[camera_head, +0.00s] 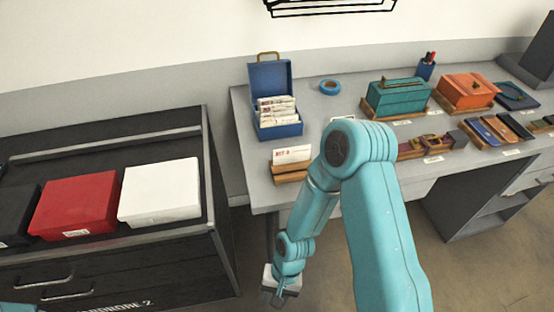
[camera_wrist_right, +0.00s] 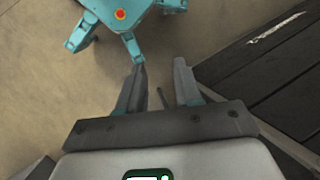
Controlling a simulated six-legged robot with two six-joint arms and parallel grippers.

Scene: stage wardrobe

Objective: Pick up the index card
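A white index card (camera_head: 292,155) with red lettering stands upright in a wooden holder (camera_head: 289,175) at the front left corner of the grey table. An open blue card box (camera_head: 280,130) behind it holds several more white cards (camera_head: 276,108). My right gripper (camera_head: 272,296) hangs low in front of the table, below and apart from the card. In the right wrist view its two fingers (camera_wrist_right: 159,82) are spread with nothing between them, above the floor. My left gripper is not in view.
A dark cabinet (camera_head: 120,260) with a red box (camera_head: 75,204) and a white box (camera_head: 160,190) stands left. On the table (camera_head: 247,160) are blue tape (camera_head: 330,87), a teal box (camera_head: 398,97) and an orange box (camera_head: 467,90). My right arm hides part of the table front.

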